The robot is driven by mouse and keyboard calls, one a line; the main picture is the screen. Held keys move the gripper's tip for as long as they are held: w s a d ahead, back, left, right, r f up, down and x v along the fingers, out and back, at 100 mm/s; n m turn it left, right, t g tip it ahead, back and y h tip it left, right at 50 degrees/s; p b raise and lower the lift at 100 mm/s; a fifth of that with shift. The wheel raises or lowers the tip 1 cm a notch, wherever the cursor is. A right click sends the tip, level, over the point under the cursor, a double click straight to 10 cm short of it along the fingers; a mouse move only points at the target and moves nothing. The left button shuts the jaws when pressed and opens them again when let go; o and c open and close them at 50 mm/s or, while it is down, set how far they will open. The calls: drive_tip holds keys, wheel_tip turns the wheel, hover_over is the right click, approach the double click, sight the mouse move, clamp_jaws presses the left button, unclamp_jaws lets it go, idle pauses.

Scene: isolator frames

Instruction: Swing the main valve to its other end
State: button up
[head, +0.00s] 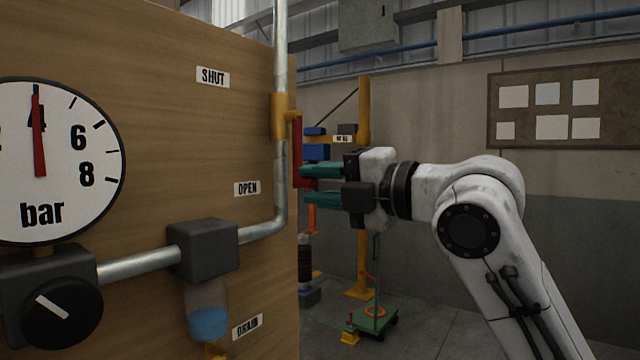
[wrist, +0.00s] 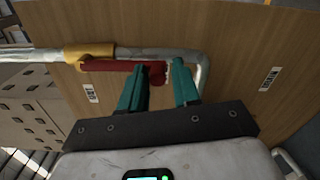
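The main valve (head: 278,116) is a brass body on the vertical pipe at the wooden panel's right edge. Its red lever (head: 297,155) hangs down along the pipe, its lower end near the height of the OPEN label (head: 247,188). The SHUT label (head: 213,77) is higher up. In the wrist view the red lever (wrist: 115,66) runs right from the brass body (wrist: 88,54). My gripper (head: 308,184) has its teal fingers apart, close to the lever's lower end. In the wrist view the lever's end shows by the gap between the fingertips (wrist: 160,76); contact cannot be told.
A pressure gauge (head: 60,160) reads about 4 bar. Below it are a black knob (head: 62,314), a grey block (head: 203,248) with a blue-filled bowl, and a DRAIN label (head: 247,327). A yellow post (head: 363,110) and green cart (head: 373,316) stand behind my gripper.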

drive_tip(key=shift+o, duration=0.9)
drive_tip(key=shift+s+d, duration=0.1)
drive_tip(key=b+v, duration=0.1)
drive_tip(key=v, duration=0.9)
drive_tip(key=shift+s+d, duration=0.2)
